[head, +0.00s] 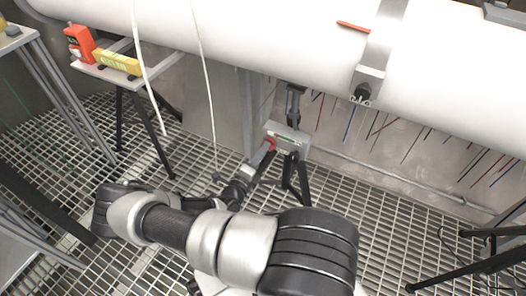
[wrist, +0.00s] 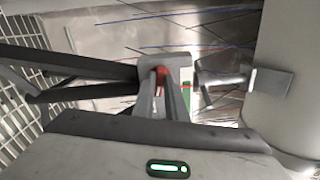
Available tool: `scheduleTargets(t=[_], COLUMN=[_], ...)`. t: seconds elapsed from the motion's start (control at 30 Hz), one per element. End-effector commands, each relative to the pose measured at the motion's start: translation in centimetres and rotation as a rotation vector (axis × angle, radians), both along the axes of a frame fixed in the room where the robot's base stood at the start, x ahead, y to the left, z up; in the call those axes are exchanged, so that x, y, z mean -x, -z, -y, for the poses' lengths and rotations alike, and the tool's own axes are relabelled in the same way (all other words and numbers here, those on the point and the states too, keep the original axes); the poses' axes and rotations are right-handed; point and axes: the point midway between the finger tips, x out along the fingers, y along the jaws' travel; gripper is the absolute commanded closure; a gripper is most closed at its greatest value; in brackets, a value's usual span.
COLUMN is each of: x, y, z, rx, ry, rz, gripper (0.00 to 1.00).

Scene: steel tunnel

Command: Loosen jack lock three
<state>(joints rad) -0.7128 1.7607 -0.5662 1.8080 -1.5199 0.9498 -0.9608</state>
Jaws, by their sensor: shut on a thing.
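The jack (head: 289,134) stands under the large white pipe on dark legs, with a grey box-shaped head marked with a green strip. Its red lock (head: 270,144) is on the box's left side. My gripper (head: 264,152) reaches up to the box and is shut on the red lock. In the wrist view, the red lock (wrist: 160,74) shows between my two fingers, partly hidden by them, and the grey jack box (wrist: 180,61) is right behind. No number on the jack is readable.
The white pipe (head: 250,40) runs across above the jack, with a clamp band (head: 380,50) at right. A small table (head: 105,72) at upper left bears an orange device (head: 79,43) and a yellow one (head: 117,62). Thin white cables hang left of the jack. The grating floor is open.

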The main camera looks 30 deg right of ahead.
Motion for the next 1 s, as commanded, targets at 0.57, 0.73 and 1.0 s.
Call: scheduleTargets(t=[0.57, 0.73, 1.0], x=[0.06, 0.07, 0.07], y=[0.19, 0.19, 0.19], z=[-0.08, -0.07, -0.07], rx=[0.105, 0.107, 0.107], ry=[0.000, 0.001, 0.001], rz=[-0.182, -0.186, -0.186], gripper=[1.00, 1.00, 0.82])
